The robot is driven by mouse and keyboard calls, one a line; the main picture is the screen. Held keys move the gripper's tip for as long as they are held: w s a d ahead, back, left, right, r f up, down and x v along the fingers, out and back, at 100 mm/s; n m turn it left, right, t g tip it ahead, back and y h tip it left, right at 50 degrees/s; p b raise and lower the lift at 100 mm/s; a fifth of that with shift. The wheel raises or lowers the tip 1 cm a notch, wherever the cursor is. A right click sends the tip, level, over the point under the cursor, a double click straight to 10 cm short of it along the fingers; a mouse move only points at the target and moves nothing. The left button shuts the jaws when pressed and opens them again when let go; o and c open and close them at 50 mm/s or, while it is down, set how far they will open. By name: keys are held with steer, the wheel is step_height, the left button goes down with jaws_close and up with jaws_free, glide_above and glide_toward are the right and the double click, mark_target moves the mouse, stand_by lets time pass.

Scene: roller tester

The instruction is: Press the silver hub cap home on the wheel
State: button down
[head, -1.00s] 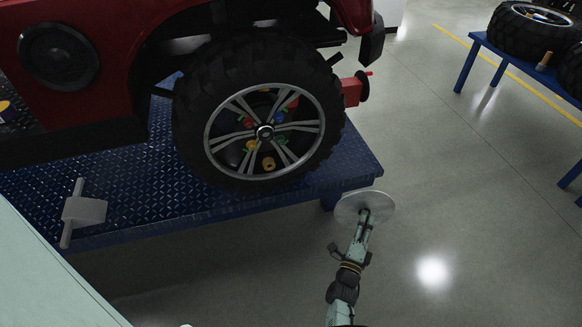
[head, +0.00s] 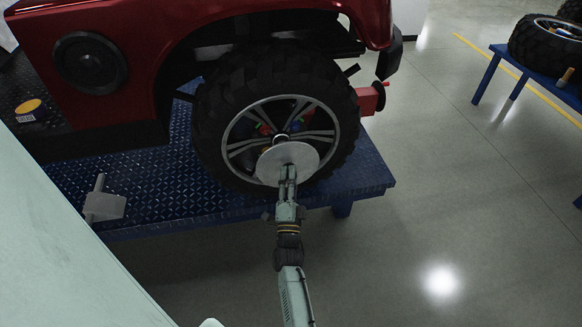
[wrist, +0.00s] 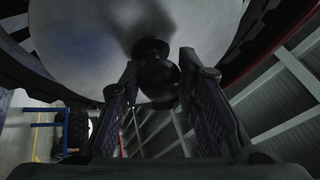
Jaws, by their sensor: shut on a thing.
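The wheel (head: 208,122) is a black knobbly tyre with a silver spoked rim on the red vehicle. The silver hub cap (head: 298,154) is a flat round disc in front of the lower middle of the rim, below the hub centre. My gripper (head: 288,175) is shut on the cap's dark knob. In the wrist view the cap (wrist: 90,45) fills the top, and the knob (wrist: 157,75) sits between my two fingers (wrist: 158,85). The cap hides the lower spokes. I cannot tell whether it touches the rim.
The vehicle stands on a blue tread-plate platform (head: 160,185). A grey metal piece (head: 104,204) lies on it at left. A red bracket (head: 369,99) sticks out right of the wheel. A blue table (head: 492,72) with tyres is at far right. The floor between is clear.

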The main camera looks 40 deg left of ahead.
mark_target(287, 164)
steer(key=shift+d+f+b, duration=0.1)
steer(key=shift+b, duration=0.25)
steer(key=shift+w+a+b, duration=0.9)
steer(key=shift+a+b, duration=0.15)
steer(key=shift+b, duration=0.2)
steer(key=shift+w+a+b, duration=0.95)
steer(key=shift+a+b, duration=0.05)
steer(key=shift+a, duration=0.2)
steer(key=shift+b, duration=0.3)
steer(key=shift+w, duration=0.1)
steer(key=shift+w+a+b, duration=1)
steer(key=shift+a+b, duration=0.2)
steer(key=shift+a, duration=0.1)
